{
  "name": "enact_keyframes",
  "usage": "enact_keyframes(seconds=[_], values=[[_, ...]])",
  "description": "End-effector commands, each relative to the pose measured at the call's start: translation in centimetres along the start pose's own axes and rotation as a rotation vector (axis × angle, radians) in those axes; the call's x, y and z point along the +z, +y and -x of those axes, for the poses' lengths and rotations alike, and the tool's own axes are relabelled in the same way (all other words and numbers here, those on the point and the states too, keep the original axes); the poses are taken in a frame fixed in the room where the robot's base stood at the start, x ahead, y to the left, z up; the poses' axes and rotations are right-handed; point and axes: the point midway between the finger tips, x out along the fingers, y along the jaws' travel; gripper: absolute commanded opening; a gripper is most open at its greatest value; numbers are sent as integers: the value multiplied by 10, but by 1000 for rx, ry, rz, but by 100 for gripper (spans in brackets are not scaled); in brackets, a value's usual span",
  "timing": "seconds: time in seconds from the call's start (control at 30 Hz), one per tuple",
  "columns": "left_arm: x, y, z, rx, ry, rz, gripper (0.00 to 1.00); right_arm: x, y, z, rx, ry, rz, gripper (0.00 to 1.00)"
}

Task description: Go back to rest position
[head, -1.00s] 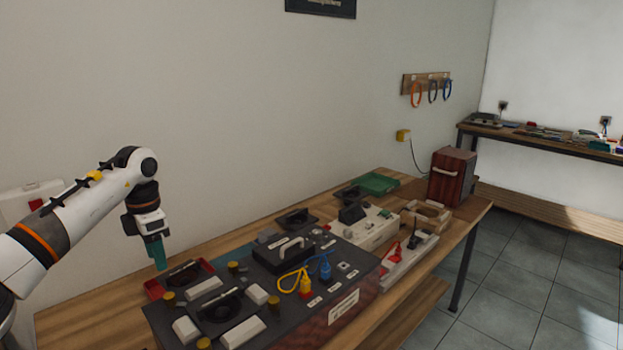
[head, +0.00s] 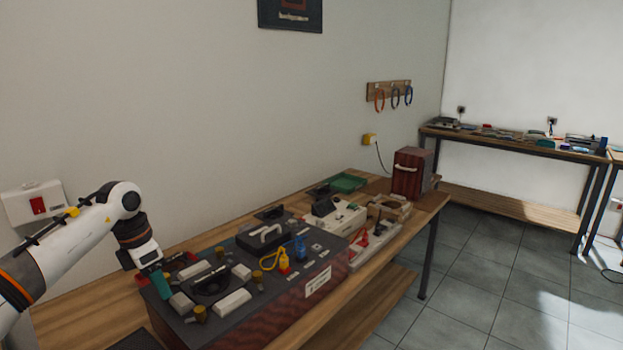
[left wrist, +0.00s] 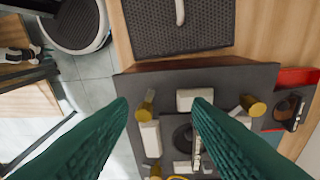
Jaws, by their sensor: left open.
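My left arm enters the head view from the left, and its gripper (head: 160,284) points down over the left end of the workbench. In the left wrist view the two green fingers (left wrist: 160,105) are spread apart with nothing held between them. They hang above the dark hifi panel (left wrist: 265,80), with its white blocks and brass knobs below. In the head view the panel (head: 310,262) lies on the wooden bench (head: 100,318). Yellow and blue plugs (head: 284,262) stand on it. My right gripper is not in view.
A white unit (head: 335,218), a green tray (head: 348,182) and a dark red box (head: 411,172) stand farther along the bench. Open tiled floor (head: 470,290) lies to the right. A second bench (head: 520,145) stands behind.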

Motion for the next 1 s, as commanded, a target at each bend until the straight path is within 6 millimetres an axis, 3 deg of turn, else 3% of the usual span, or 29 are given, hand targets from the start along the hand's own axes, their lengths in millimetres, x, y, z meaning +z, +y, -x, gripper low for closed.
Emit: enact_keyframes(seconds=[0.27, 0.37, 0.43, 0.5, 0.63, 0.77, 0.9, 1.0], values=[[-63, 61, -50, 141, 254, -61, 45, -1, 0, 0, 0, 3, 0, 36], [-94, 102, -69, 244, 407, -62, 45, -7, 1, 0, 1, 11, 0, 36], [-121, 143, -80, 358, 559, -33, 45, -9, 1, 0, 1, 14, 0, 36], [-145, 185, -80, 494, 733, 35, 45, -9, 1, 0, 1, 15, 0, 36], [-172, 237, -60, 749, 1027, 261, 45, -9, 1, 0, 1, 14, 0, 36], [-175, 250, -35, 981, 1262, 604, 45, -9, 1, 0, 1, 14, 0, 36], [-151, 230, -27, 1172, 1428, 1085, 45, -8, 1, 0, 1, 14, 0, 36], [-117, 208, -43, 1250, 1481, 1486, 45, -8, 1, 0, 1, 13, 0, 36]])
